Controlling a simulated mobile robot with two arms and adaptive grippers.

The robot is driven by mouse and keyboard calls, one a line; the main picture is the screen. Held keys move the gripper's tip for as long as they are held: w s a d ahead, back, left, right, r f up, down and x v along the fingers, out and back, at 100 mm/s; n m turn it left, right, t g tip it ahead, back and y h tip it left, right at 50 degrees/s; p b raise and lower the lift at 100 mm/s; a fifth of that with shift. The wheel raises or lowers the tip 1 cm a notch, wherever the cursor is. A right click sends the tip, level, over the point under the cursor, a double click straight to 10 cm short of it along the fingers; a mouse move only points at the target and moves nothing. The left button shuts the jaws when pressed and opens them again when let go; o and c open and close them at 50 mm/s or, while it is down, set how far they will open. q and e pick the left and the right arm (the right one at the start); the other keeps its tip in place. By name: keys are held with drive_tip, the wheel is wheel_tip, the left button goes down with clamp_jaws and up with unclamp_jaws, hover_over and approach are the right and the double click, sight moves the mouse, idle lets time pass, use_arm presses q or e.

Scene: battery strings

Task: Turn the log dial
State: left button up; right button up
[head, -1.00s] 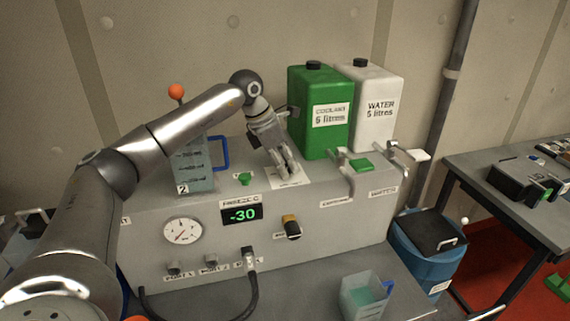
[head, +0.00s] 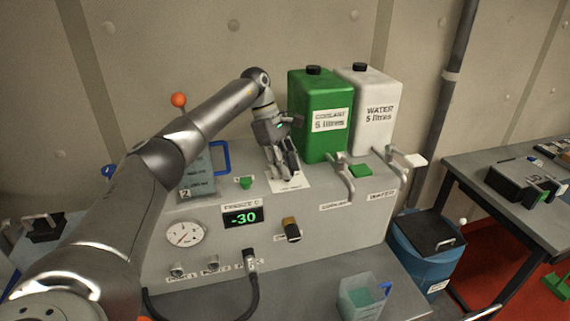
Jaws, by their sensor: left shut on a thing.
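My left gripper (head: 285,172) points down onto the top of the grey cabinet (head: 345,235), at a white card (head: 291,183). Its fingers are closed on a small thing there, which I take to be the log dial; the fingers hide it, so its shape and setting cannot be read. My right gripper is not in view.
Green coolant (head: 315,90) and white water (head: 375,95) tanks stand close behind and right of the gripper. Taps (head: 345,175) project at right. A measuring jug (head: 198,172) stands left, beside a green button (head: 245,183). The display (head: 242,216) reads -30.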

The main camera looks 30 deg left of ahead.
use_arm(q)
drive_tip(key=shift+w+r+m, duration=0.15)
drive_tip(key=shift+r+m, duration=0.1)
drive_tip(key=shift+m, duration=0.55)
drive_tip(key=shift+g, duration=0.3)
drive_tip(key=o, duration=0.8)
drive_tip(key=shift+o, duration=1.1)
drive_tip(key=shift+f, duration=0.15)
drive_tip(key=v, duration=0.7)
drive_tip(key=shift+r, duration=0.3)
drive_tip(key=shift+a, duration=0.15)
